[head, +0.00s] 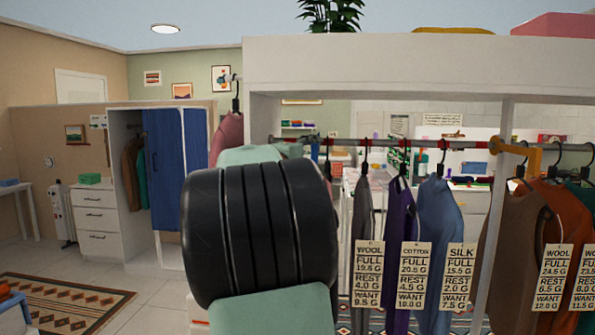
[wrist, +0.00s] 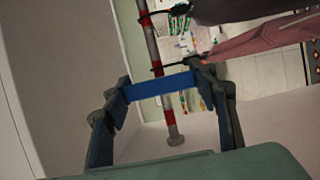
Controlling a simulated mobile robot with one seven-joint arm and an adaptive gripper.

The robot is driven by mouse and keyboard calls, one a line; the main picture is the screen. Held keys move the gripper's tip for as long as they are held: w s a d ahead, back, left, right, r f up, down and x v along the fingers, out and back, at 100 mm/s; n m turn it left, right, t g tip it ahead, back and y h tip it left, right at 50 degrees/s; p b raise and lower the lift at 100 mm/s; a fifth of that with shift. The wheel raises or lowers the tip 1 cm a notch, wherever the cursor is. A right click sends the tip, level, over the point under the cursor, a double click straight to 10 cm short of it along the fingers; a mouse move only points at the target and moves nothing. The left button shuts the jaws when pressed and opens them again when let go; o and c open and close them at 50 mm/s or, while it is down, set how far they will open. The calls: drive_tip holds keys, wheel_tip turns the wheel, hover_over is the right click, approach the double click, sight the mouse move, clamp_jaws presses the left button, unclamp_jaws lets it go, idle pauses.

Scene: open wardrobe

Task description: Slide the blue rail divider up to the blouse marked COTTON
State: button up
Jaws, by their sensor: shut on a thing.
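The COTTON tag (head: 415,275) hangs on the purple blouse (head: 400,215), between a grey WOOL garment (head: 364,210) and a blue SILK garment (head: 438,225). The rail (head: 345,142) runs above them with red and pale bands; it also shows in the wrist view (wrist: 155,50). My gripper (wrist: 160,86) is at the rail near its capped end, shut on the blue rail divider (wrist: 160,85), which spans between the fingertips across the rail. In the head view my arm hides the gripper and divider, left of the hanging clothes.
A pink garment (wrist: 262,42) hangs close by the gripper in the wrist view, with a dark one beside it. A white upright post (head: 494,220) and an orange rail piece (head: 535,158) stand right of the SILK garment. Brown and orange clothes hang beyond.

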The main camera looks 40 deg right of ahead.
drive_tip(key=shift+s+d+b, duration=0.4)
drive_tip(key=shift+s+d, duration=0.25)
drive_tip(key=shift+s, duration=0.1)
drive_tip(key=o, duration=1.7)
drive_tip(key=v, duration=1.2)
